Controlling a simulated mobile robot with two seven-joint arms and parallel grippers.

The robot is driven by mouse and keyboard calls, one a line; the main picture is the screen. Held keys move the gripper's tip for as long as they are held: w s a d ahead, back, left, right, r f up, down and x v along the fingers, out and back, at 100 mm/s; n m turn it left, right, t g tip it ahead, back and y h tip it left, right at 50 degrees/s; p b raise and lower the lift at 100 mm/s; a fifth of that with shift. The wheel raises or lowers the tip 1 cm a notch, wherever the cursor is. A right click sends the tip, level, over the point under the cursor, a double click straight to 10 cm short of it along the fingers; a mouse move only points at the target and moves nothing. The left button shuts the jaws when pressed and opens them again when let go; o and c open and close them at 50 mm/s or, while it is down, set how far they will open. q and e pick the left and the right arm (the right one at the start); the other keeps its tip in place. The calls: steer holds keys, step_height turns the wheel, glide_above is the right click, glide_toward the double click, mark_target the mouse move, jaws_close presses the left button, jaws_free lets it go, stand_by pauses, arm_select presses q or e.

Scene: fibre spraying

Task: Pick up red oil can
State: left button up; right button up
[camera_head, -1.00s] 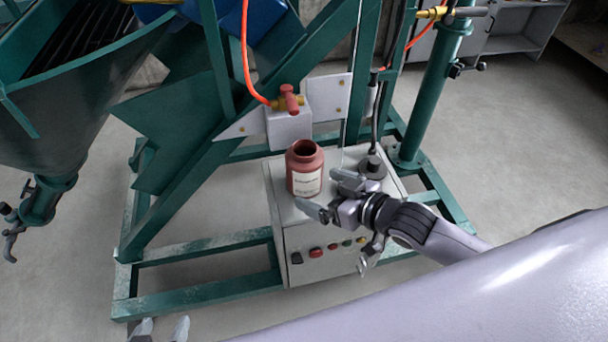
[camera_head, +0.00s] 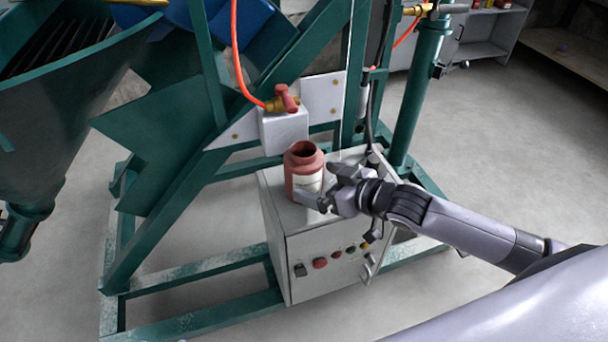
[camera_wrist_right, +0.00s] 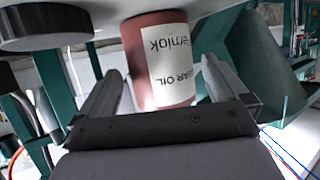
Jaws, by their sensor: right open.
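The red oil can (camera_head: 304,165), with an open dark mouth and a white label, stands upright on top of the grey control box (camera_head: 285,215). My right gripper (camera_head: 320,185) is open at the can's right front side, one finger in front of the label and the other to its right. In the right wrist view the can (camera_wrist_right: 158,60) appears upside down between the two spread fingers (camera_wrist_right: 160,75). Whether either finger touches it I cannot tell. My left gripper is out of view.
A white block with a red-handled valve (camera_head: 285,115) and an orange hose sits just behind the can. Green frame beams (camera_head: 190,205) surround the box. A black round fitting (camera_wrist_right: 45,25) is beside the can in the right wrist view.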

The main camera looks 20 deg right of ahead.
steer(key=shift+w+a+f, duration=0.25)
steer(key=shift+w, duration=0.15)
steer(key=b+x, duration=0.1)
steer(key=x, duration=0.2)
steer(key=shift+w+f, duration=0.1)
steer(key=shift+w+a+f, duration=0.1)
steer(key=shift+w+a, duration=0.05)
steer(key=shift+w, duration=0.2)
steer(key=c, duration=1)
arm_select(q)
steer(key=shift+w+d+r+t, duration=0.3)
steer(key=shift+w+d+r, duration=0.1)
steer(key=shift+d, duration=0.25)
